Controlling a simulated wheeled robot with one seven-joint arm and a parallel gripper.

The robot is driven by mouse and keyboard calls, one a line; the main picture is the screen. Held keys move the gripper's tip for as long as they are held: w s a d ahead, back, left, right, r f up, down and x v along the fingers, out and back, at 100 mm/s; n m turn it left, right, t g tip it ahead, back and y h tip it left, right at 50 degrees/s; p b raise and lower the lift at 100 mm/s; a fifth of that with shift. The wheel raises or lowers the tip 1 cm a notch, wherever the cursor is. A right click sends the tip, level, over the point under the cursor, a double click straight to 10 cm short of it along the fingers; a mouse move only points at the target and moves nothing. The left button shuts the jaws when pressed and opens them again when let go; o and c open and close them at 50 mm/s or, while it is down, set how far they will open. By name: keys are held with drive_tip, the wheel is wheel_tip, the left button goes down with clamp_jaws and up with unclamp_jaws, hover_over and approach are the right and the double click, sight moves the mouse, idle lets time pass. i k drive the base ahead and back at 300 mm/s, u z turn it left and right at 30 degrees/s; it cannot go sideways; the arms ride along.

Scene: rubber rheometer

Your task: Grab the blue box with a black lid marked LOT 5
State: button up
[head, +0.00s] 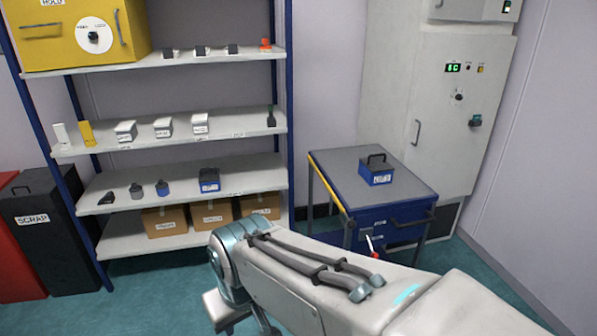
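Two blue boxes with black lids are in the head view. One blue box (376,172) stands on the grey top of a blue cart (340,162), with a raised black handle and a white label on its front. The other blue box (209,181) stands at the right part of the third shelf, also with a white label. The writing on both labels is too small to read, so I cannot tell which is LOT 5. My arm crosses the lower middle of the view, in front of the cart and shelves. My gripper's fingers do not show.
The shelf rack (240,180) holds white boxes, small dark items and brown cartons (213,213). A yellow cabinet (60,38) sits on top. A black SCRAP bin (40,230) stands left. A grey machine cabinet (440,110) stands behind the cart. Green floor shows between.

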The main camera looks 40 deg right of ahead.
sight(374, 169)
drive_tip(key=z, duration=0.15)
drive_tip(key=i, duration=2.4)
drive_tip(key=z, duration=1.25)
drive_tip(key=i, duration=0.85)
drive_tip(key=z, duration=1.5)
drive_tip(key=i, duration=0.45)
drive_tip(key=z, duration=0.4)
